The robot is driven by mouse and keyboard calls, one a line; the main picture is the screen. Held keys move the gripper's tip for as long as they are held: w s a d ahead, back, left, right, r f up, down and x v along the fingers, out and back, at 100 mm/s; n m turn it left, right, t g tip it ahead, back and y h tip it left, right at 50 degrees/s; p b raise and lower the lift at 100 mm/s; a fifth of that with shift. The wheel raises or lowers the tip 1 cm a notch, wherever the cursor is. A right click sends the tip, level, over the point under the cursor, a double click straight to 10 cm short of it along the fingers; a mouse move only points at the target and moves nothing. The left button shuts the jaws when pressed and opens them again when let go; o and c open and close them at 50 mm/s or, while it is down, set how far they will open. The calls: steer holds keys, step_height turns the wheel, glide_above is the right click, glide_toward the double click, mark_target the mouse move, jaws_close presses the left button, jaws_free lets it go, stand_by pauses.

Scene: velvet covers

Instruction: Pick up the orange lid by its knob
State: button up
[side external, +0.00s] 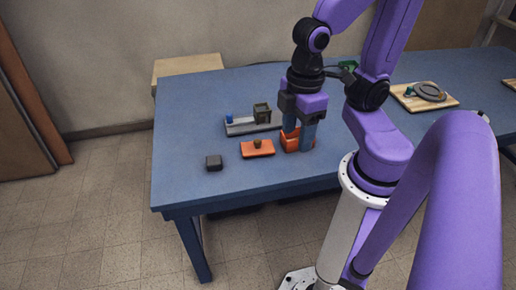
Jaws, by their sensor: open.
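The orange lid (257,150) lies flat on the blue table as a thin rectangle. A small dark brownish knob (257,143) stands on its middle. My gripper (298,138) points down to the right of the lid, apart from it. Its two blue fingers are open and straddle or stand in front of an orange box-like thing (290,144). I cannot tell whether the fingers touch this box. Part of the box is hidden behind the fingers.
A small dark grey block (214,162) sits left of the lid. Behind the lid is a grey tray (238,128) with a blue piece (229,118) and a dark green-grey box (262,112). A wooden board (450,103) with a grey disc lies far right. The table's front left is clear.

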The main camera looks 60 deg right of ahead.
steer(key=w+d+f+m, duration=0.2)
steer(key=w+m, duration=0.6)
steer(key=w, duration=0.1)
steer(key=m, duration=1.6)
glide_above(257, 141)
step_height(257, 141, down, 6)
step_height(257, 141, down, 12)
steer(key=shift+w+d+f, duration=0.1)
steer(key=shift+w, duration=0.05)
steer(key=shift+f, duration=2.65)
jaws_close()
